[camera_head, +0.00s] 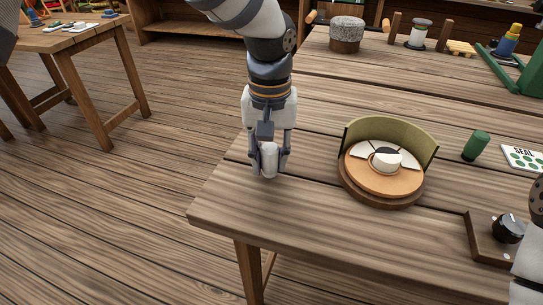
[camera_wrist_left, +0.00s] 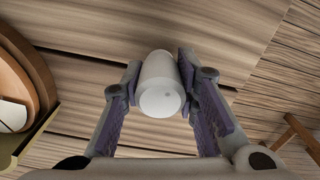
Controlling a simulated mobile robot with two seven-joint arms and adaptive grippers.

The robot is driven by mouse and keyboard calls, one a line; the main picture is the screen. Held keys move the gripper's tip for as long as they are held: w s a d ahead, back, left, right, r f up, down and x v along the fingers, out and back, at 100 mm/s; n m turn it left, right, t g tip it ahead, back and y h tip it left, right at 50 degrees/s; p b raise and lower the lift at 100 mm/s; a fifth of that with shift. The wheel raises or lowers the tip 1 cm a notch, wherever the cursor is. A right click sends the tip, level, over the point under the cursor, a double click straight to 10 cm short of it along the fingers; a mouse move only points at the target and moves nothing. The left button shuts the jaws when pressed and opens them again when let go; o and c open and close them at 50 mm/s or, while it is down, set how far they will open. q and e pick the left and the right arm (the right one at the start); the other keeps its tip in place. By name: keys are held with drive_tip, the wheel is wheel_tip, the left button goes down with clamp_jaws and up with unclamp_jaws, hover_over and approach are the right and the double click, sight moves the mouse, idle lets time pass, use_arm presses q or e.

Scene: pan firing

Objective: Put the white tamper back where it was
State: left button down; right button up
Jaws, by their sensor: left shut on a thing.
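The white tamper (camera_head: 269,160) is a small white cylinder between the fingers of my left gripper (camera_head: 270,163). My left gripper is shut on it, near the left end of the wooden table. In the left wrist view the tamper (camera_wrist_left: 161,88) shows its round end towards the camera, with a purple-padded finger on each side. I cannot tell whether its far end touches the table. Part of my right arm (camera_head: 530,260) shows at the right edge; its fingers are out of view.
A round wooden stand (camera_head: 383,190) with a curved green back wall and a white round piece sits right of my left gripper. A green cylinder (camera_head: 476,146), a SEAL card (camera_head: 524,158) and a dark knob on a board (camera_head: 509,228) lie further right. The table's left corner (camera_head: 215,208) is bare.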

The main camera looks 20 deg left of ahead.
sight(270, 147)
use_arm(q)
drive_tip(key=shift+f, duration=0.2)
drive_tip(key=shift+f, duration=0.1)
drive_tip(key=c, duration=1.2)
unclamp_jaws()
drive_tip(key=shift+f, duration=0.1)
drive_tip(key=shift+c, duration=0.2)
wheel_tip(270, 147, up, 12)
drive_tip(key=shift+r+p, duration=0.2)
drive_tip(key=shift+p, duration=0.1)
